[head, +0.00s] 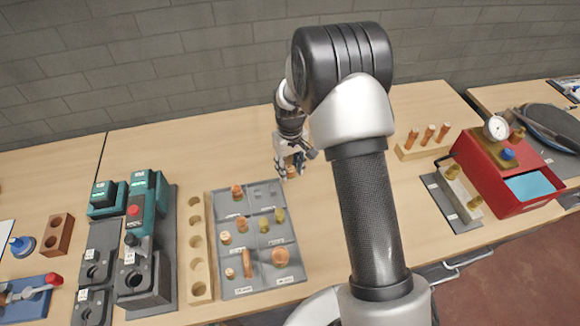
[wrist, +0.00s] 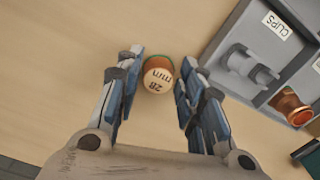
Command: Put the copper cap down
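The copper cap (wrist: 158,78) shows in the wrist view between my fingertips, its pale round end marked "28 mm" facing the camera. In the head view the cap (head: 291,173) is a small copper-brown spot below my gripper (head: 290,163), over the bare table behind the grey tray. My gripper (wrist: 160,82) is open around the cap, with a narrow gap visible beside the right finger. The cap appears to stand on the wooden table; its lower end is hidden.
The grey compartment tray (head: 239,291) with copper and brass fittings lies close by; its "CLIPS" corner shows in the wrist view. A wooden block with holes (head: 197,240) stands left of it. A red box with a gauge (head: 497,165) is at right. Bare table surrounds the cap.

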